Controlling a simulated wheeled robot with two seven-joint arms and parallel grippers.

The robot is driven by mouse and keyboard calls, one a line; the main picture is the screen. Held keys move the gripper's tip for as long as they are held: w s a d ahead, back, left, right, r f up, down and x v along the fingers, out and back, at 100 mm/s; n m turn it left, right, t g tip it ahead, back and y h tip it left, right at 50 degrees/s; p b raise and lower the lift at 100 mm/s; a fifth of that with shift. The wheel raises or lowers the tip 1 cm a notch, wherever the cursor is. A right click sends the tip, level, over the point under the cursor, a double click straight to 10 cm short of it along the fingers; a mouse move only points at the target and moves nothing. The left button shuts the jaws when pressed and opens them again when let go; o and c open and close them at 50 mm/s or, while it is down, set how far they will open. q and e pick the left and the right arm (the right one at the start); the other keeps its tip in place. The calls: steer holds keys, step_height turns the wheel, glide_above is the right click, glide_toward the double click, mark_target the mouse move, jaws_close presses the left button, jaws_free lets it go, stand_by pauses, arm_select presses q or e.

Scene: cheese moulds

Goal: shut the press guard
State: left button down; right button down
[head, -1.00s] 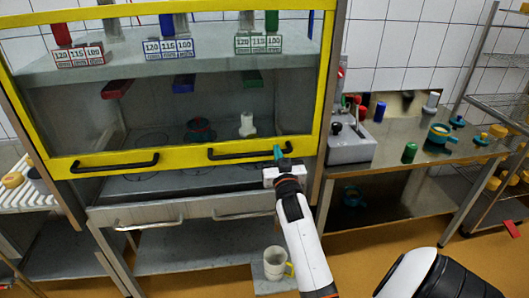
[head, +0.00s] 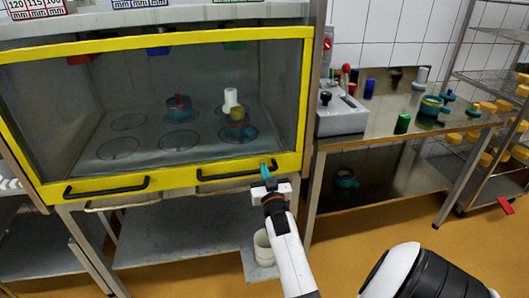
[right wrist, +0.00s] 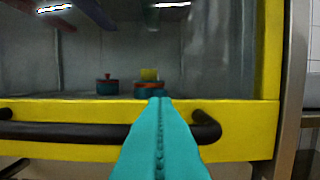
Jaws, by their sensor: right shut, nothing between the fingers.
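The press guard, a clear panel in a yellow frame (head: 150,179), is lowered across the front of the press. Its lower bar has two black handles, the left one (head: 107,188) and the right one (head: 235,173). My right gripper (head: 268,169) is shut and empty at the right end of the right handle, at the lower bar. In the right wrist view its teal fingers (right wrist: 160,105) are together and overlap the yellow bar (right wrist: 75,112) beside the handle's right end (right wrist: 206,128); I cannot tell whether they touch. My left gripper is not in view.
Behind the panel, a teal mould with a red top (head: 179,108) and another teal mould (head: 238,130) under a white plunger (head: 231,98) stand on the press bed. A side table (head: 385,122) with a grey machine (head: 340,118) is at the right.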

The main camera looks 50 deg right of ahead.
steer(key=shift+f, duration=0.35)
